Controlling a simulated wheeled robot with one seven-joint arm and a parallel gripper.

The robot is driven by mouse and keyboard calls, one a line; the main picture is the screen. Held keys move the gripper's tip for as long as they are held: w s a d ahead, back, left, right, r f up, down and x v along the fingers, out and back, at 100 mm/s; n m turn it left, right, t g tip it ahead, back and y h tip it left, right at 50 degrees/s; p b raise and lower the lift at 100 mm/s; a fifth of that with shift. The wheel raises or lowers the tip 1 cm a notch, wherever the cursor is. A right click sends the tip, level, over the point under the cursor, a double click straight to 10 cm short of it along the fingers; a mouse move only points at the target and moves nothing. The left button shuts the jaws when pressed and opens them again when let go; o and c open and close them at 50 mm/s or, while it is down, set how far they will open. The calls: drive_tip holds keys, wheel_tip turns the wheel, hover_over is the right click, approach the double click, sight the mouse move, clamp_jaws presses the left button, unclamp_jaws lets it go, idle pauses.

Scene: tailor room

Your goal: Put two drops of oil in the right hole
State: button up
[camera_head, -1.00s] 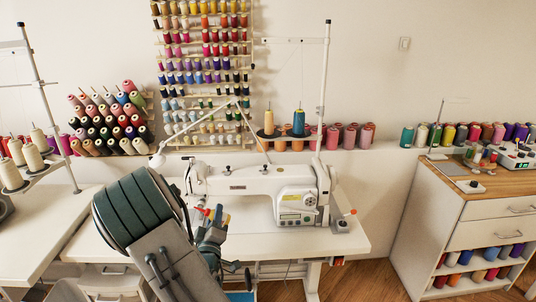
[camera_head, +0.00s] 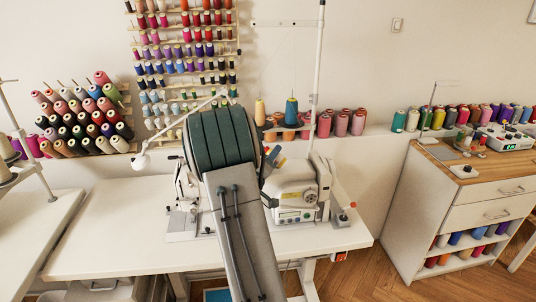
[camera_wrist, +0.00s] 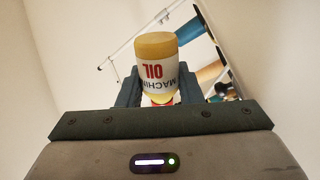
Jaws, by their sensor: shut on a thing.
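The oil bottle (camera_wrist: 156,75) is white with a yellow end and red and blue lettering that reads upside down in the wrist view. My gripper (camera_wrist: 160,92) is shut on it, with one dark finger on each side. In the head view my arm hides most of the gripper; some teal and yellow parts show just right of it, above the sewing machine. The white sewing machine (camera_head: 296,192) stands on the white table (camera_head: 115,235). My arm covers its middle. The oil holes cannot be made out, and the bottle's tip is not clearly seen.
A thread stand (camera_head: 317,100) rises behind the machine with a blue cone (camera_head: 291,112). A lamp arm (camera_head: 150,152) reaches over the machine's left. A spool rack (camera_head: 195,50) hangs on the wall. A drawer cabinet (camera_head: 468,215) stands at the right, past a gap of floor.

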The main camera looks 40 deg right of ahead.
drive_tip(key=shift+s+d+f+n+t+p, duration=0.1)
drive_tip(key=shift+s+f+n+t+p, duration=0.15)
drive_tip(key=shift+n+p, duration=0.65)
drive_tip(key=shift+s+d+f+n+t+p, duration=0.1)
drive_tip(key=shift+n+t+p, duration=0.4)
drive_tip(key=shift+n, duration=0.65)
drive_tip(key=shift+s+d+f+n+t+p, duration=0.1)
drive_tip(key=shift+s+n+t+p, duration=0.1)
drive_tip(key=shift+n+p, duration=0.75)
drive_tip(key=shift+f+b, duration=0.15)
drive_tip(key=shift+b, duration=0.15)
drive_tip(key=shift+s+a+f+n+t+y, duration=0.15)
drive_tip(key=shift+n+t+y, duration=0.15)
drive_tip(key=shift+n, duration=0.6)
drive_tip(key=shift+r+n+t+p, duration=0.35)
drive_tip(key=shift+n, duration=0.65)
drive_tip(key=shift+r+n+t+y+p, duration=0.1)
drive_tip(key=shift+n+t+y+p, duration=0.25)
drive_tip(key=shift+n, duration=0.75)
